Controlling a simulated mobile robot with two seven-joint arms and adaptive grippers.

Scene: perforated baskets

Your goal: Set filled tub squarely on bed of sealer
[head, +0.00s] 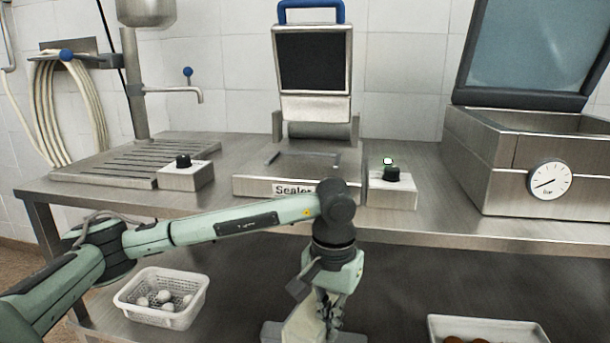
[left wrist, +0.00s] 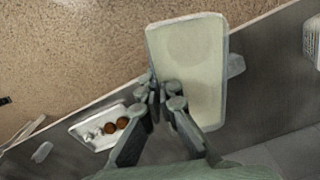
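The sealer (head: 300,187) stands on the steel counter in the middle of the head view, its lid raised and its flat bed (head: 305,162) bare. My left gripper (head: 328,318) points down in front of the counter, below its top. A pale rectangular tub (head: 296,327) is at its fingers, partly cut off by the frame. The left wrist view shows the tub (left wrist: 190,60) with a cream-coloured top and the gripper (left wrist: 162,94) with its fingertips together at the tub's long edge, seemingly pinching it. My right gripper is not in view.
A white perforated basket (head: 158,312) with several white balls is on the lower shelf. Another white container (head: 485,322) holds brown items at lower right. Control boxes (head: 392,190) flank the sealer. A steel chamber with a gauge (head: 549,180) stands right.

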